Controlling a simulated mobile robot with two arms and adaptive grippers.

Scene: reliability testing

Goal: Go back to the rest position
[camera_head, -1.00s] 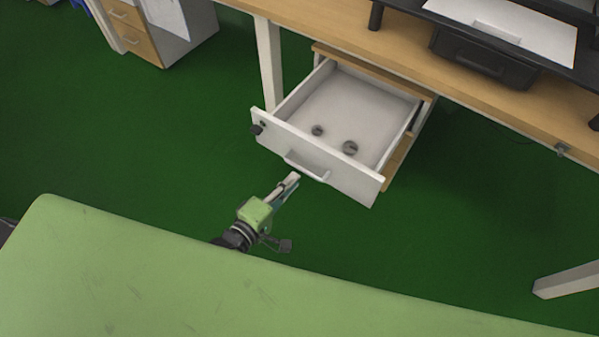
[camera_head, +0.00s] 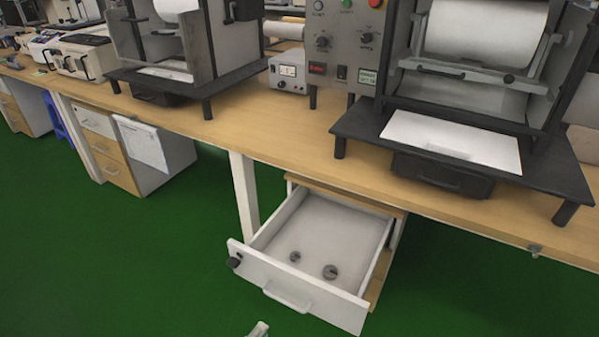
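Only the tip of my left gripper (camera_head: 259,329) shows, at the bottom edge of the head view, in front of the open drawer and below its handle. The rest of it is cut off by the frame, so its opening is hidden. My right gripper is not in view. The white drawer (camera_head: 330,232) under the desk is pulled open, with two small round metal pieces inside, one at the left (camera_head: 295,257) and one at the right (camera_head: 330,272). The drawer handle (camera_head: 287,298) is free, with nothing visible on it.
A long wooden desk (camera_head: 270,135) crosses the view, carrying machines with rollers and a control box (camera_head: 345,45). A desk leg (camera_head: 244,195) stands left of the drawer. Another drawer cabinet (camera_head: 160,165) stands at the left. The green floor (camera_head: 120,260) is clear at lower left.

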